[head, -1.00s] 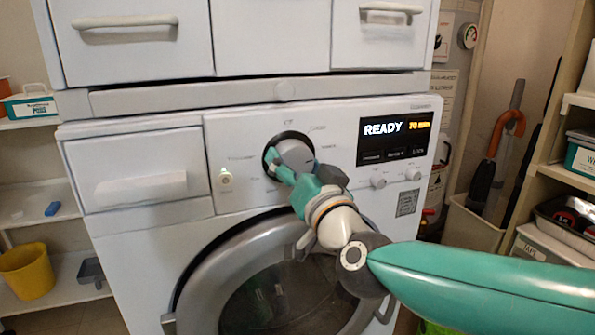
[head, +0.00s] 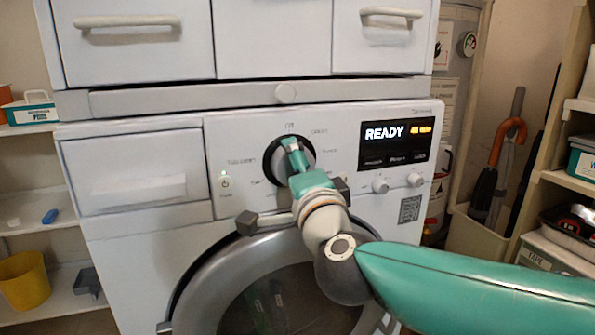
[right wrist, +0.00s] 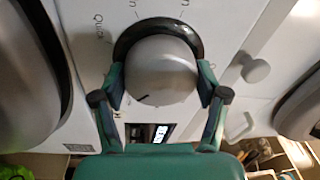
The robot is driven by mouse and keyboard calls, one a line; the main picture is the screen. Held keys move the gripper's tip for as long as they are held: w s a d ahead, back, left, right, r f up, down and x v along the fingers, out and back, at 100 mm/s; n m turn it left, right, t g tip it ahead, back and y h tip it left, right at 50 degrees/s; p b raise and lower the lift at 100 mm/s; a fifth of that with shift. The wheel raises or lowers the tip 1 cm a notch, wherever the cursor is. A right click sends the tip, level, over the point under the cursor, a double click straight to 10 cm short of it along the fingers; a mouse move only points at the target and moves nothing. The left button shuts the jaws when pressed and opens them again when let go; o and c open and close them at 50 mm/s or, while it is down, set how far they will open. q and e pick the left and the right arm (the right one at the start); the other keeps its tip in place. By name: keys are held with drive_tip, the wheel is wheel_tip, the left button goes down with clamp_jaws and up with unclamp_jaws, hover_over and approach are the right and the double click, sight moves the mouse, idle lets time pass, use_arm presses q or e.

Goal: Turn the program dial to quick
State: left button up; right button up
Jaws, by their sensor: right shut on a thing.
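The program dial (head: 307,158) is a grey knob in a black ring on the washing machine's front panel. In the right wrist view the dial (right wrist: 160,70) fills the middle, and its dark pointer mark sits at the lower left of its face. The "Quick" label (right wrist: 100,25) is printed left of the ring, at the upper left. My right gripper (head: 292,150) is shut on the dial; the right wrist view shows a finger of this gripper (right wrist: 161,84) against each side. My left gripper is not in view.
The display (head: 397,144) reads READY with a time in orange minutes. A power button (head: 225,183) is left of the dial, and two small knobs (head: 380,186) are right of it. The round door (head: 215,285) is below. Shelves stand at both sides.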

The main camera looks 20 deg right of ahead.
drive_tip(key=m, duration=0.3)
drive_tip(key=m+h, duration=0.1)
drive_tip(key=m, duration=0.3)
drive_tip(key=shift+f+g, duration=0.2)
drive_tip(key=shift+g, duration=0.2)
drive_tip(key=m+b, duration=0.1)
drive_tip(key=m, duration=0.5)
drive_tip(key=shift+f+g, duration=0.1)
drive_tip(key=shift+g, duration=0.3)
drive_tip(key=shift+m, duration=0.3)
drive_tip(key=o, duration=1.2)
drive_tip(key=shift+c, duration=0.2)
drive_tip(key=shift+r, duration=0.2)
